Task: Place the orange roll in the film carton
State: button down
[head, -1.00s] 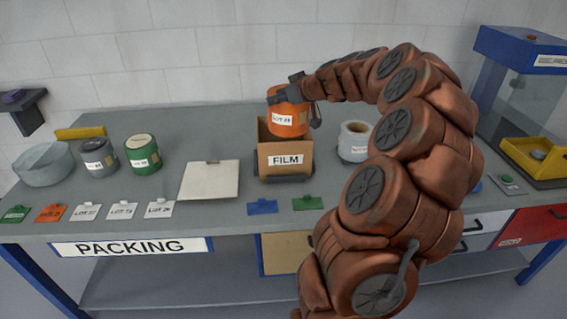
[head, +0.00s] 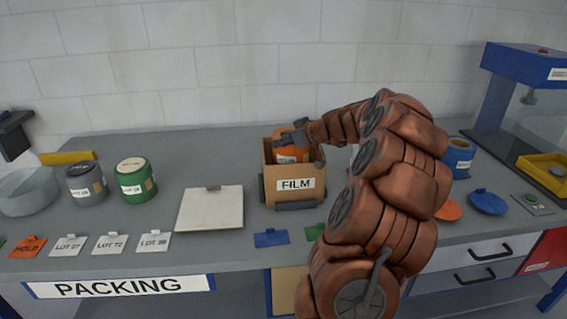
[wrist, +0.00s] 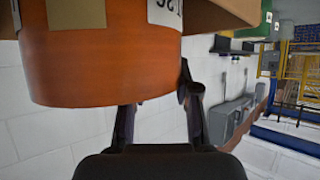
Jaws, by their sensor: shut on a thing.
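The orange roll (head: 290,152) is partly down inside the film carton (head: 271,187), an open brown box with a FILM label. The roll's top stands above the carton's front wall, and its lower part is hidden by that wall. My gripper (head: 298,134) is shut on the roll at its upper right side. In the wrist view the orange roll (wrist: 95,75) fills the upper left, with my gripper's fingers (wrist: 160,100) against it. A carton edge (wrist: 225,14) shows behind the roll. I cannot tell whether the roll touches the carton floor.
A green roll (head: 135,182) and a grey roll (head: 86,184) stand left of a white square board (head: 211,208). A blue roll (head: 459,154) stands right of my arm. Blue (head: 271,238) and green tags lie in front of the carton. My arm hides the bench's right middle.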

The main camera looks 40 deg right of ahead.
aim_at(287, 159)
jog(key=shift+f+p, duration=0.35)
jog(key=shift+f, duration=2.5)
jog(key=shift+s+a+f+b, duration=0.15)
jog(key=shift+f+b, duration=0.75)
jog(key=shift+b, duration=0.3)
jog(key=c, duration=1.2)
grip_release()
jog(key=shift+f, duration=0.1)
jog(key=shift+o, duration=0.4)
jog(key=shift+f, duration=0.1)
jog(key=shift+a, duration=0.1)
jog(key=r+p, duration=0.1)
jog(key=p, duration=0.1)
jog(key=shift+r+p, duration=0.2)
jog(key=shift+p, duration=0.15)
jog(key=b+v, duration=0.2)
jog(key=v, duration=1)
jog(key=shift+d+r, duration=0.2)
jog(key=shift+r, duration=0.2)
